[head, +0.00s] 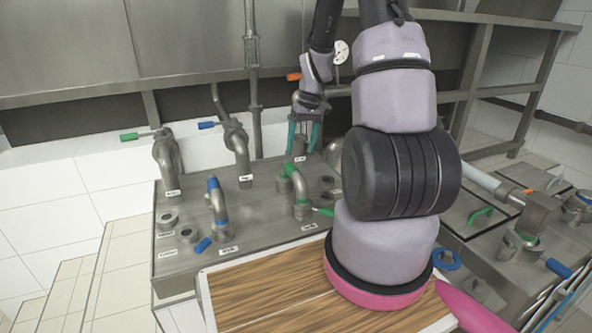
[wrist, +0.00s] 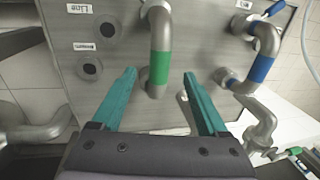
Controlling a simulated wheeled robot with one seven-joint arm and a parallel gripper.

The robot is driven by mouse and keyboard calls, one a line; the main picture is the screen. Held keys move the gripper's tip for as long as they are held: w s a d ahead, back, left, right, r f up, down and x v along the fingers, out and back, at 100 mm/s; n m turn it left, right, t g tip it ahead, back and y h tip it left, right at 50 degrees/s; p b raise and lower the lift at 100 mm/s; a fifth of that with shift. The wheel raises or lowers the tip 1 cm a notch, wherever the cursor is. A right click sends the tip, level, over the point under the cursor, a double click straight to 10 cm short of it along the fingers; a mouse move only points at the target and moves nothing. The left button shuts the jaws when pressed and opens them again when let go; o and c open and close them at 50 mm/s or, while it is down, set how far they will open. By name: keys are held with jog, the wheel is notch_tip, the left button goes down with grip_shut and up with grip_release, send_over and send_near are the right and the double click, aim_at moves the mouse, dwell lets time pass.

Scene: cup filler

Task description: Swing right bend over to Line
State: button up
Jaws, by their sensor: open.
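The right bend (head: 299,190), a grey U-shaped pipe with a green band, stands on the steel panel and also shows in the wrist view (wrist: 159,45). My gripper (head: 302,148) is open and empty, its teal fingers pointing down above and behind the bend in the head view. In the wrist view the bend lies between and beyond the fingertips (wrist: 160,73), with no contact visible. The Line port (wrist: 82,29), a dark round hole under a "Line" label, is left of the bend there. Part of the right panel is hidden by my arm in the head view.
A blue-banded left bend (head: 217,200) stands left of the green one. Two upright pipes (head: 240,150) with blue and green handles rise at the back. Another port (wrist: 90,69) sits below the Line port. A wooden board (head: 250,290) lies in front.

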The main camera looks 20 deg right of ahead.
aim_at(296, 169)
jog(key=f, duration=0.2)
jog(key=a+f, duration=0.1)
jog(key=f, duration=0.5)
jog(key=shift+a+f, duration=0.2)
jog(key=shift+a, duration=0.15)
grip_shut()
dwell(1.0)
